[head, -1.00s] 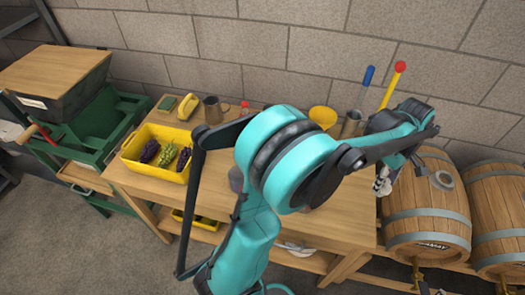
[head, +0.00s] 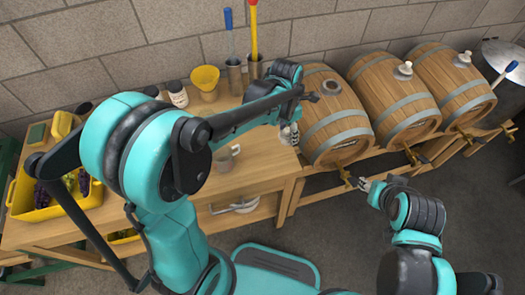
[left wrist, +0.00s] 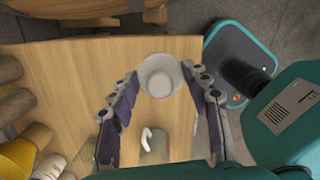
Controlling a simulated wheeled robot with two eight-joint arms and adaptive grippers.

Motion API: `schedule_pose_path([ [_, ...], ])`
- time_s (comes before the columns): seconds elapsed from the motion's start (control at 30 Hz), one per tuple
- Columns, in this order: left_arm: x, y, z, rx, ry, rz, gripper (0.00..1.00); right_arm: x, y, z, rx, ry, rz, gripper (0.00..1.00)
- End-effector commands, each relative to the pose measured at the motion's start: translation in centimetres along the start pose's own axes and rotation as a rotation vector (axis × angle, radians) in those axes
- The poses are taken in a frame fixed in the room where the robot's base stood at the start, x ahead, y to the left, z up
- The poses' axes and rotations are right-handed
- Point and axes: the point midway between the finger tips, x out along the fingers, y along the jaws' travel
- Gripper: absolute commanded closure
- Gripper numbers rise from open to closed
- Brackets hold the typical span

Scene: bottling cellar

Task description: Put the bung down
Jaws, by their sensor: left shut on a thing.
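My left gripper (head: 290,135) hangs above the right end of the wooden table (head: 262,185), fingers downward. In the left wrist view its fingers (left wrist: 162,88) are closed around a pale, round bung (left wrist: 160,73), seen from above. The table top lies below the bung; the gap between them is hard to judge. In the head view I cannot make out the bung among the fingers. My right gripper (head: 364,184) is low in front of the nearest barrel (head: 335,128), near its tap. Its fingers are too small to read.
A grey mug (head: 226,160) stands on the table left of my left gripper. The nearest barrel has an unplugged ring (head: 331,87) on top; two other barrels (head: 393,95) (head: 447,80) carry pale bungs.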

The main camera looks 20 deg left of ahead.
Motion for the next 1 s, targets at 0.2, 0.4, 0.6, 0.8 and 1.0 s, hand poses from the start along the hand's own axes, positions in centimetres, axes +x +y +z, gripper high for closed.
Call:
schedule_pose_path([
  [0.2, 2.7, 0.1, -5.4, -0.002, 0.0, -0.001, 0.81, 1.6, 0.0, 1.1, 0.0, 0.0, 0.0, 0.6],
  [0.4, 3.4, 0.1, -7.4, 0.001, 0.0, -0.001, 0.81, 2.0, 0.0, 1.4, 0.0, 0.0, 0.0, 0.6],
  [0.6, 5.5, 0.2, -7.7, 0.002, 0.0, -0.001, 0.81, 2.9, 0.0, 2.1, 0.0, 0.0, 0.0, 0.6],
  [0.8, 7.5, 0.2, -7.9, 0.002, 0.0, -0.001, 0.81, 3.7, 0.0, 2.7, 0.0, 0.0, 0.0, 0.6],
  [1.0, 7.4, 0.1, -7.9, 0.002, 0.0, -0.001, 0.81, 3.6, 0.0, 2.6, 0.0, 0.0, 0.0, 0.6],
])
